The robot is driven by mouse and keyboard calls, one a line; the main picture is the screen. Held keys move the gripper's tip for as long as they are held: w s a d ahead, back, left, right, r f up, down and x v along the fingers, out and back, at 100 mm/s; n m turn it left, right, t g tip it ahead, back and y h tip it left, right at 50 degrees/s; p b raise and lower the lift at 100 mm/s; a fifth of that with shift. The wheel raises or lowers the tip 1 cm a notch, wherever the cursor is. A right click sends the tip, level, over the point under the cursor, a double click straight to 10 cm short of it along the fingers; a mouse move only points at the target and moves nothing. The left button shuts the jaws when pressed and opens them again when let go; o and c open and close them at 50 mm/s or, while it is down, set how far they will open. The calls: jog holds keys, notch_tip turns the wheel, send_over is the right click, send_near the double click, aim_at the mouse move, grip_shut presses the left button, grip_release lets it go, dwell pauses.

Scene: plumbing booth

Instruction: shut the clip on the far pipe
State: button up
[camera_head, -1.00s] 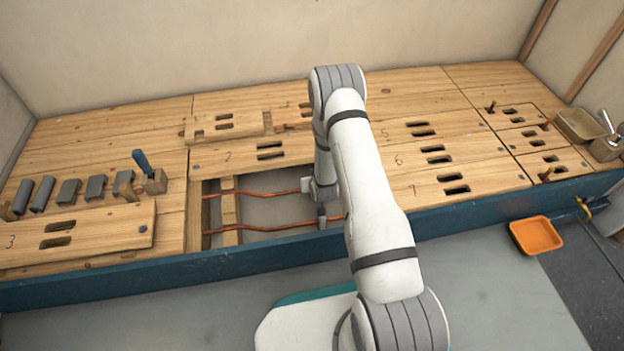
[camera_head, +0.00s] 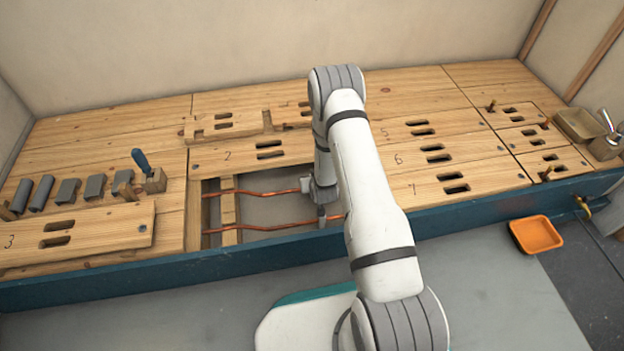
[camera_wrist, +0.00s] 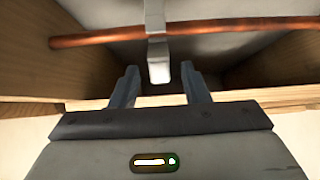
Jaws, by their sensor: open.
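Two copper pipes run left to right in the floor opening in the head view: the far pipe (camera_head: 255,193) and the near pipe (camera_head: 265,228). My gripper (camera_head: 322,218) reaches down into the right part of the opening. In the wrist view one copper pipe (camera_wrist: 225,31) crosses the top, with a pale grey clip (camera_wrist: 156,52) across it. I cannot tell for certain which pipe this is. My gripper (camera_wrist: 161,88) is open and empty, its two fingers apart either side of the clip's lower end. Whether they touch it is unclear. My arm hides the clip in the head view.
A wooden joist (camera_head: 229,212) crosses the opening under the pipes. Numbered floorboards (camera_head: 440,178) lie around it, and a blue edge beam (camera_head: 120,277) runs along the front. An orange tray (camera_head: 536,235) is at the right. In the wrist view, wooden walls flank the cavity.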

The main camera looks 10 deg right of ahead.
jog(key=shift+s+r, duration=0.1)
jog(key=p+v, duration=0.3)
jog(key=v, duration=0.4)
jog(key=shift+s+r+p, duration=0.15)
jog(key=shift+s+p, duration=0.1)
jog(key=shift+p, duration=0.05)
